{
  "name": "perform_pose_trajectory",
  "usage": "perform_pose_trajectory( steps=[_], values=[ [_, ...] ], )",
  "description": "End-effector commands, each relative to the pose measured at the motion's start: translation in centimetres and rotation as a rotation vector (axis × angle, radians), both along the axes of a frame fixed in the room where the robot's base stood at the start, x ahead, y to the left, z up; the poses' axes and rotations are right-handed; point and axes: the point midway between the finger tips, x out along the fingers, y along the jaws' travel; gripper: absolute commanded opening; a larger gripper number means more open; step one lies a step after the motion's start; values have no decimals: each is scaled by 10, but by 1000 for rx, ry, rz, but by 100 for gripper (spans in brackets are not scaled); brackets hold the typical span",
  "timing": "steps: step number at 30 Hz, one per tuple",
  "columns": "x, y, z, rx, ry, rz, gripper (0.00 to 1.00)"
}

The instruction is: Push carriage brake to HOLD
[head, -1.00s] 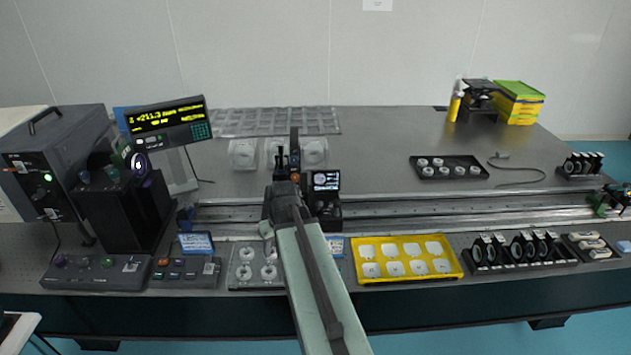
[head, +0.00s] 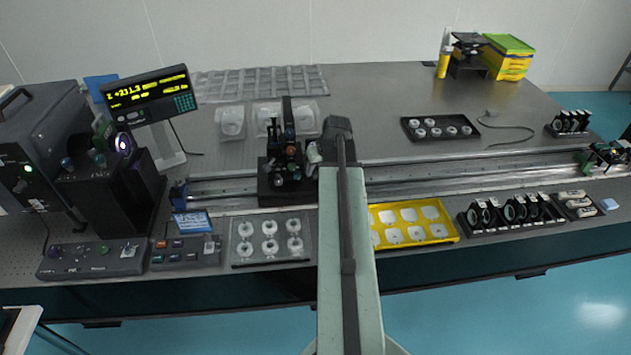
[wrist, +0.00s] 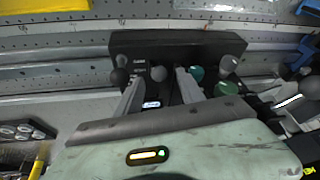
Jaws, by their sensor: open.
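The black carriage (head: 272,188) sits on the long rail, left of my arm in the head view. It carries a dark upright post and small knobs. In the wrist view the carriage's black body (wrist: 180,45) lies just beyond my fingers. A grey knob (wrist: 158,73) shows between the fingertips, with a teal knob (wrist: 196,74) and another grey knob (wrist: 228,63) to the right. I cannot tell which one is the brake, nor read its setting. My gripper (head: 314,153) is open at the carriage's right side; its spread, empty fingers (wrist: 157,85) show in the wrist view. Contact is unclear.
The rail (head: 440,170) runs across the table. A yellow tray (head: 452,233) lies right of my arm, and a grey tray with white rings (head: 233,262) lies left. A display (head: 148,97) and control boxes (head: 92,260) stand at left. A black tray (head: 410,134) sits behind the rail.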

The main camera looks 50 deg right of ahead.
Motion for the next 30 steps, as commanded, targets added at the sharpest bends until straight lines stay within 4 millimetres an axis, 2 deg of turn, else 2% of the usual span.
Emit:
perform_pose_trajectory(
  steps=[1, 3, 11, 12, 17, 18, 19, 21, 30],
  values=[
    [4, -2, -17, 0, 0, 0, 46],
    [7, -3, -23, 0, 0, -1, 46],
    [8, -4, -22, 0, 0, -2, 46],
    [8, -4, -22, 0, 0, -3, 43],
    [8, -4, -22, 0, 0, -3, 0],
    [8, -4, -22, 0, 0, -3, 0],
    [-1, 17, -22, 0, 0, -5, 0],
    [6, 3, -22, 3, 1, -6, 0],
    [14, -13, -17, 55, 66, -6, 0]
  ],
)
